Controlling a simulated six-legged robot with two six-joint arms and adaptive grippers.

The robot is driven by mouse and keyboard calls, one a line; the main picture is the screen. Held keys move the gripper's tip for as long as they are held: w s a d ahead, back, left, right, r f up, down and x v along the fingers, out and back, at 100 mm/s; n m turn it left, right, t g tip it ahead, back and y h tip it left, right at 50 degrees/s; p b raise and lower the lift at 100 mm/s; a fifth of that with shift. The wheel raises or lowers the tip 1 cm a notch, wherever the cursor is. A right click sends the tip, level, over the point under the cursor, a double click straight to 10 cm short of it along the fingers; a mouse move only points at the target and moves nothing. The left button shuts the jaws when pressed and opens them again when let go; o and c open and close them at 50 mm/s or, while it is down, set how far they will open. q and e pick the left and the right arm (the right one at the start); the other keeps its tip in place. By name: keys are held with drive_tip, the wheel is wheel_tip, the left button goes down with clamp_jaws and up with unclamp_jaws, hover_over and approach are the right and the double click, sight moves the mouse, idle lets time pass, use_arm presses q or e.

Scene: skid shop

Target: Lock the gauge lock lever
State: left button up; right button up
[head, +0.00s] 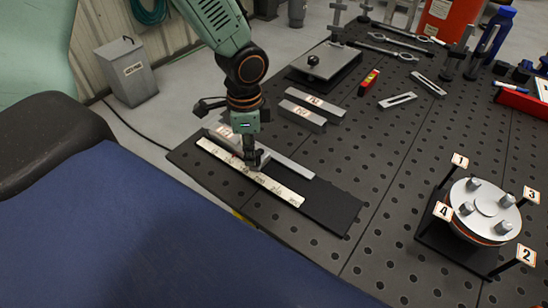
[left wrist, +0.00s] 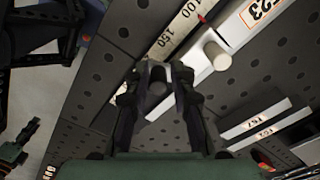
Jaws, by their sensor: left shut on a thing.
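The gauge is a long white scale (head: 285,193) with black marks, lying beside a grey metal bar (head: 290,166) on the dark table. In the left wrist view the scale (left wrist: 172,36) shows the numbers 100 and 150, and a pale round knob (left wrist: 217,56) stands on the bar side. My left gripper (head: 256,160) points down at the gauge, over the middle of the scale. In the left wrist view its fingers (left wrist: 158,82) are shut on a small dark piece with a pale end, which looks like the lock lever. The fingers hide most of it.
Grey labelled blocks (head: 302,112), a plate with a knob (head: 326,62) and a red level (head: 369,82) lie beyond the gauge. A bolted round flange (head: 485,209) with numbered tags stands at right. A jointed part at the wrist view's lower left, perhaps my right gripper, is unclear.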

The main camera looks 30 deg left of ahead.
use_arm(q)
drive_tip(key=shift+o, duration=0.4)
drive_tip(key=shift+w+a+r, duration=0.1)
drive_tip(key=shift+w+a, duration=0.2)
drive_tip(key=shift+w, duration=0.05)
drive_tip(key=shift+o, duration=0.2)
drive_tip(key=shift+a+r+p, duration=0.15)
drive_tip(key=shift+a+p, duration=0.1)
drive_tip(key=shift+p, duration=0.15)
drive_tip(key=shift+w, duration=0.1)
drive_tip(key=shift+o, duration=0.2)
drive_tip(key=shift+a, duration=0.15)
drive_tip(key=o, duration=0.8)
drive_tip(key=shift+f, duration=0.2)
drive_tip(key=shift+o, duration=0.2)
